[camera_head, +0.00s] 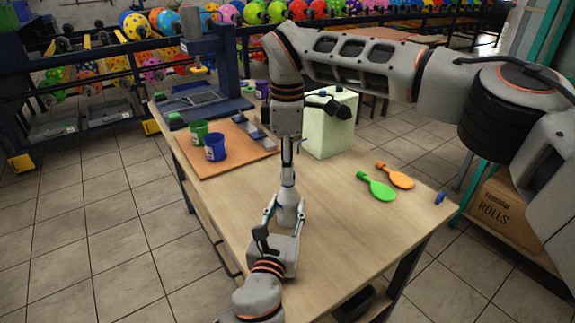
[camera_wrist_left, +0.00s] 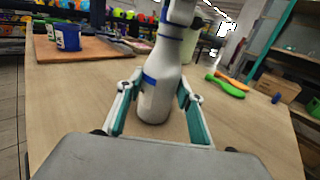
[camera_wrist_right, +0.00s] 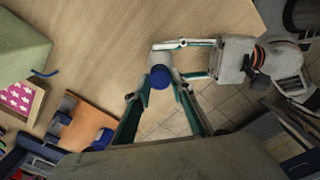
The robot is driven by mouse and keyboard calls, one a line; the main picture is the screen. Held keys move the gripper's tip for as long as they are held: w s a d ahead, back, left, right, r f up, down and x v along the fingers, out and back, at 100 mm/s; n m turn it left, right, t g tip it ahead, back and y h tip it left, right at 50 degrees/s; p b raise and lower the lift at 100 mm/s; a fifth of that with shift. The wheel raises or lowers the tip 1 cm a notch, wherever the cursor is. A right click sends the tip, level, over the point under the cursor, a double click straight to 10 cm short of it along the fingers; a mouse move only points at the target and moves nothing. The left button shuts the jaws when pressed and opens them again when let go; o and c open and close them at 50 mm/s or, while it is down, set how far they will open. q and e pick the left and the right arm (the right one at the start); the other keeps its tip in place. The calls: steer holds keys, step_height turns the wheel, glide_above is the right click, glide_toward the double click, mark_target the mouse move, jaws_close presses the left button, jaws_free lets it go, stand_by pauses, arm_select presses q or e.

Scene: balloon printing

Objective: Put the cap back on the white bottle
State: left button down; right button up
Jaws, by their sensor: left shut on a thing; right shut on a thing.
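The white bottle (camera_head: 287,213) stands upright on the table, and it fills the middle of the left wrist view (camera_wrist_left: 160,92). My left gripper (camera_head: 284,212) is shut around its body from the near side. My right gripper (camera_head: 288,180) points straight down from above, directly over the bottle's neck. It is shut on the blue cap (camera_wrist_right: 160,77), which lines up with the bottle in the right wrist view. Whether the cap touches the bottle's mouth is hard to tell, as the fingers hide it in the head view.
A green cup (camera_head: 198,132) and a blue cup (camera_head: 215,147) stand on a brown board (camera_head: 235,163) at the left. The table front is clear.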

steer(key=shift+f, duration=0.25)
steer(key=m, duration=1.1)
steer(key=shift+f, duration=0.1)
steer(key=shift+m, duration=1.1)
steer(key=o, duration=0.7)
